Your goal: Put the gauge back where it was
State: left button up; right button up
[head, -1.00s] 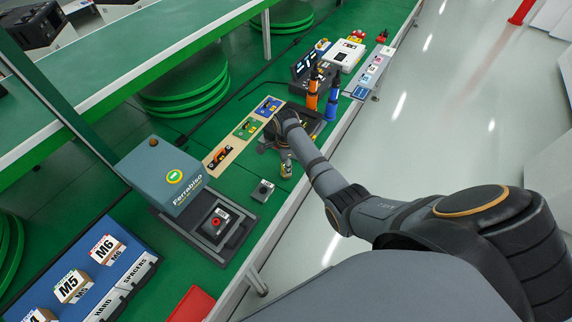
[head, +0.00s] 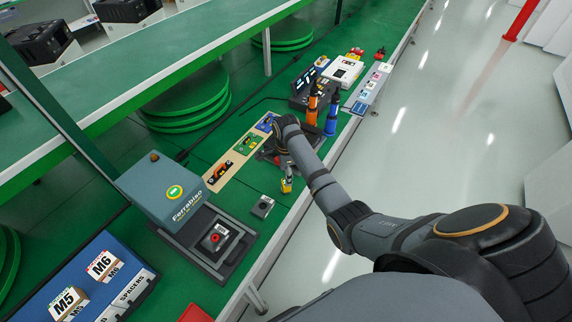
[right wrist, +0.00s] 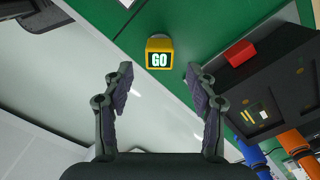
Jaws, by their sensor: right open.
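The gauge is a small yellow block with a dark face reading "GO" (right wrist: 159,52). In the right wrist view it is on the green bench top, near the white edge strip, ahead of and between my fingers. My right gripper (right wrist: 159,84) is open and empty, with a finger on each side and the gauge beyond the tips. In the head view the yellow gauge (head: 287,184) shows just below my right wrist; the fingers are mostly hidden there. My left gripper is not in view.
A dark fixture (right wrist: 270,85) with a red block (right wrist: 239,53) stands right of the gauge. Orange (head: 312,108) and blue (head: 331,115) tools stand behind my wrist. A tan board (head: 236,158) with coloured pieces, a small grey block (head: 262,206) and a grey-blue machine (head: 160,188) are nearby.

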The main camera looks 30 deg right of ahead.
notch_tip(320, 180, up, 8)
jog(key=shift+f, duration=0.2)
dwell(0.3)
